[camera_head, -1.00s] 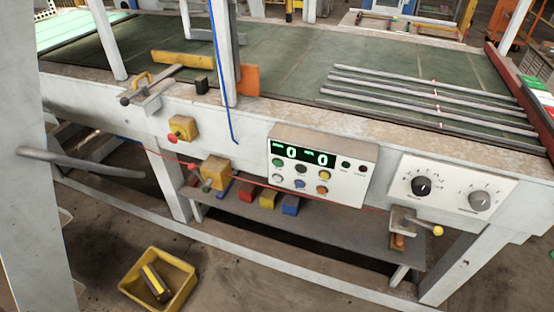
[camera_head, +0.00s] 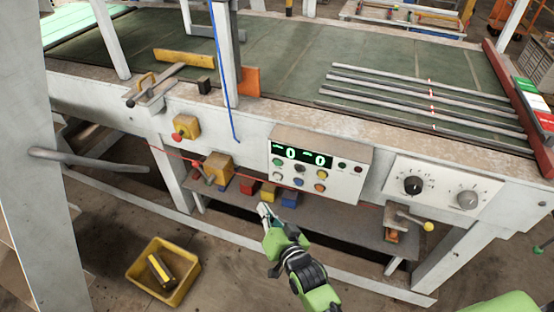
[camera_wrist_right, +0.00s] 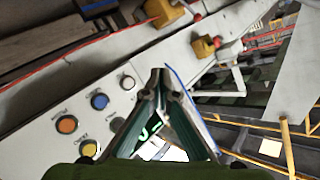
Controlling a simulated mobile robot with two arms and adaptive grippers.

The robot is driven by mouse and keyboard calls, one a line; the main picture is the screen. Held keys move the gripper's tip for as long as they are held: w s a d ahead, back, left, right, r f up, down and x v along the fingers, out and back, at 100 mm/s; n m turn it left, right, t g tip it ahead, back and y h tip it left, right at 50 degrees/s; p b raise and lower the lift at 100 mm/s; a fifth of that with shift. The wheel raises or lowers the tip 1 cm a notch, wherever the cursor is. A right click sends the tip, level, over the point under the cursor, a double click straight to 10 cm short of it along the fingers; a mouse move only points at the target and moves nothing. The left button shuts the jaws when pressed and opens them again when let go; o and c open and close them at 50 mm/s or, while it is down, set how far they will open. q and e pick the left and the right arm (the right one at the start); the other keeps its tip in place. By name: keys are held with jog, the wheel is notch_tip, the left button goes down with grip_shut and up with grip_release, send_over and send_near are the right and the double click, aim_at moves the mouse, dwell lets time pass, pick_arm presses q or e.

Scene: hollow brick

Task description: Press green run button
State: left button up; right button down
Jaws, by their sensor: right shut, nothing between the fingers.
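The green button (camera_head: 277,161) is at the upper left of the button group on the white control panel (camera_head: 352,186), under the lit display (camera_head: 302,155). My right gripper (camera_head: 265,209) is shut and empty. In the head view it appears below the panel, in front of the lower shelf, apart from the button. In the right wrist view the gripper (camera_wrist_right: 158,72) covers part of the panel (camera_wrist_right: 40,145), and the green button is hidden there. White (camera_wrist_right: 127,82), blue (camera_wrist_right: 99,101) and orange (camera_wrist_right: 67,124) buttons show beside it. My left gripper is out of view.
A yellow box with a red button (camera_head: 185,127) is left of the panel. A dial plate (camera_head: 440,190) and a yellow-knobbed lever (camera_head: 428,227) are to the right. Colored blocks lie on the shelf (camera_head: 340,225) below. A yellow bin (camera_head: 185,288) stands on the floor.

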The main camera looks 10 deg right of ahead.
aim_at(277, 163)
jog(key=shift+m+t, duration=0.3)
jog(key=shift+t, duration=0.3)
jog(key=r, duration=0.2)
jog(key=w+r, duration=0.1)
jog(key=r, duration=0.2)
jog(key=shift+w+r, duration=0.15)
jog(key=shift+r, duration=0.15)
jog(key=shift+w+d+b, duration=0.45)
jog(key=shift+w+d, duration=0.35)
jog(key=shift+w, duration=0.4)
jog(key=shift+w+d+b, duration=0.45)
jog(key=shift+w+d, duration=0.4)
jog(key=shift+w, duration=0.4)
jog(key=shift+w+d+b, duration=0.45)
jog(key=shift+w+d, duration=0.35)
jog(key=shift+w, duration=0.4)
jog(key=shift+w+d, duration=0.1)
jog(key=shift+w+d, duration=0.15)
jog(key=shift+w, duration=0.1)
